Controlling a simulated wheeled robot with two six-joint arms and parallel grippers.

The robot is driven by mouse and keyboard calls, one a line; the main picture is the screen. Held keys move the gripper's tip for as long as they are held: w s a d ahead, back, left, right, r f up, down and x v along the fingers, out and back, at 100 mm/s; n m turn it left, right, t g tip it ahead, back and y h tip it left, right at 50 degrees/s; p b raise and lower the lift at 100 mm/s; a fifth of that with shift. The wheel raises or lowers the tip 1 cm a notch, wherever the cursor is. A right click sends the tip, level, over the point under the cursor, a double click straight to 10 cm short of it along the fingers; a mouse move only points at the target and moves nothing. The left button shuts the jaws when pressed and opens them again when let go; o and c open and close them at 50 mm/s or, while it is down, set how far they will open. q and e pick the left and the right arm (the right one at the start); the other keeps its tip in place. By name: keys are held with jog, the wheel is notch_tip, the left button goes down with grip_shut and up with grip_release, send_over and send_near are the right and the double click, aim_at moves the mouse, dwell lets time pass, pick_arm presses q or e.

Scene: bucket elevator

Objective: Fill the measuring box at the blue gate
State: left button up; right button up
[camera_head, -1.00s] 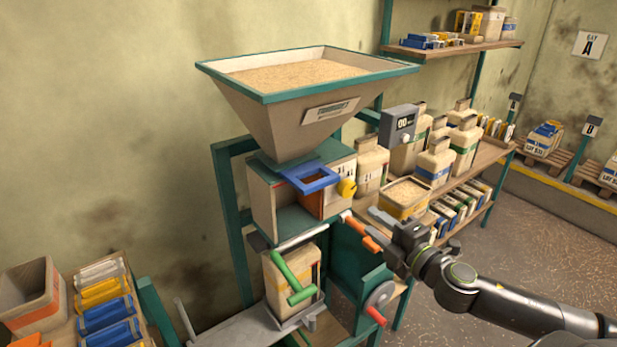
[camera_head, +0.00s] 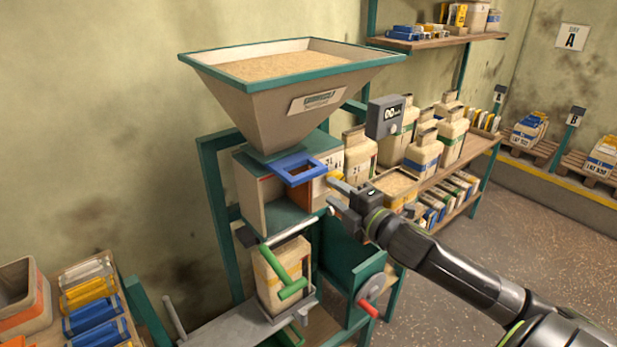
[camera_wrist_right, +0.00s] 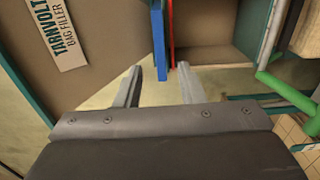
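The blue gate (camera_head: 285,166) is a blue frame at the top of the open-fronted measuring box (camera_head: 250,200), under the grain-filled hopper (camera_head: 245,105). The box's visible inside looks bare of grain. My right gripper (camera_head: 335,195) is just right of the box, partly covering its printed side face. In the right wrist view, my right gripper (camera_wrist_right: 158,82) is open and empty, with the blue gate (camera_wrist_right: 158,40) edge-on just beyond its fingertips, beside a thin red edge. I cannot tell whether they touch. My left gripper is out of view.
A green handle (camera_head: 284,275) stands before a bag (camera_head: 270,262) below the box. A red-handled crank (camera_head: 368,298) is at the lower right.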

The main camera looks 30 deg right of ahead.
aim_at(311, 177)
jog(key=w, duration=0.6)
jog(key=w+p, duration=0.1)
jog(key=w, duration=0.3)
jog(key=shift+a, duration=0.4)
jog(key=shift+s, duration=0.1)
grip_shut()
